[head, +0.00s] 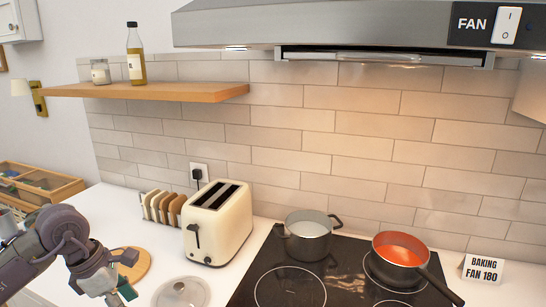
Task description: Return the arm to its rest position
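My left arm comes in at the lower left of the head view. Its gripper (127,275) is over the white counter, in front of a round wooden board (143,262). The fingers stand apart, and nothing shows between them, so it looks open and empty. The gripper partly hides the board. My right arm and gripper are not in view.
A cream toaster (217,224), toast rack (162,208) and glass lid (181,292) are right of the gripper. A grey pot (308,238) and red pan (400,252) stand on the black hob (340,280). A wooden shelf (160,91) and range hood (350,25) overhang.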

